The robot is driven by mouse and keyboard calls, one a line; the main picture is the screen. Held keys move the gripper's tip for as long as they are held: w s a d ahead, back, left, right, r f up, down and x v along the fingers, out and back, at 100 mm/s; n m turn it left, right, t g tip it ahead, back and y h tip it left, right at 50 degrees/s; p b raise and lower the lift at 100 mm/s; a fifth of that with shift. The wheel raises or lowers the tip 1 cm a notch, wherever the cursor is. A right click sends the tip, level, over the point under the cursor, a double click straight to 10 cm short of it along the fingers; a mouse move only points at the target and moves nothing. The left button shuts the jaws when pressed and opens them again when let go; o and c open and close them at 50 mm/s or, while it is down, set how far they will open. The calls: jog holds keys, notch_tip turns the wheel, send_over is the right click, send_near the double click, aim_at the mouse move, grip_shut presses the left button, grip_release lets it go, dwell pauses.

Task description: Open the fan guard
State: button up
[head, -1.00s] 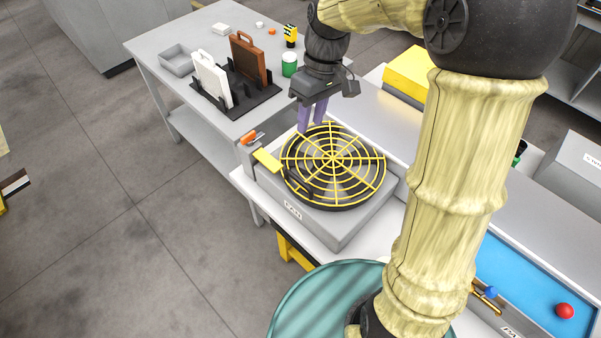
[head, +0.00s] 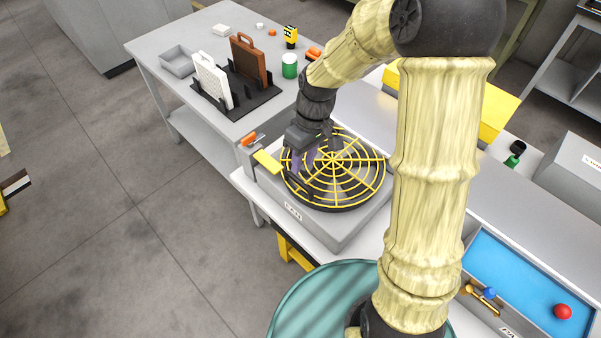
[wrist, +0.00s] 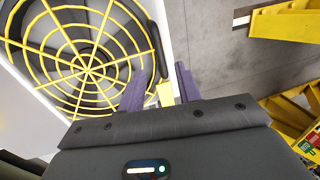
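The fan guard (head: 345,178) is a round yellow wire grille lying flat over the dark fan on a grey box labelled FAN (head: 318,220). It also shows in the wrist view (wrist: 85,62). A yellow tab (head: 266,161) sticks out at the guard's left edge; it shows between the fingers in the wrist view (wrist: 165,93). A black curved handle (wrist: 155,48) lies along the guard's rim. My gripper (wrist: 160,82) is open, its purple fingers apart on either side of the tab. In the head view my gripper (head: 303,163) is over the guard's left part.
An orange-topped latch (head: 249,139) stands at the box's back left corner. Behind is a table with a black rack (head: 236,92) holding a white and a brown case, and a green can (head: 290,66). A blue tray (head: 520,285) lies to the right.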

aim_at(299, 180)
jog(key=f, duration=0.5)
jog(key=shift+s+a+f, duration=0.35)
jog(key=shift+a, duration=0.05)
grip_shut()
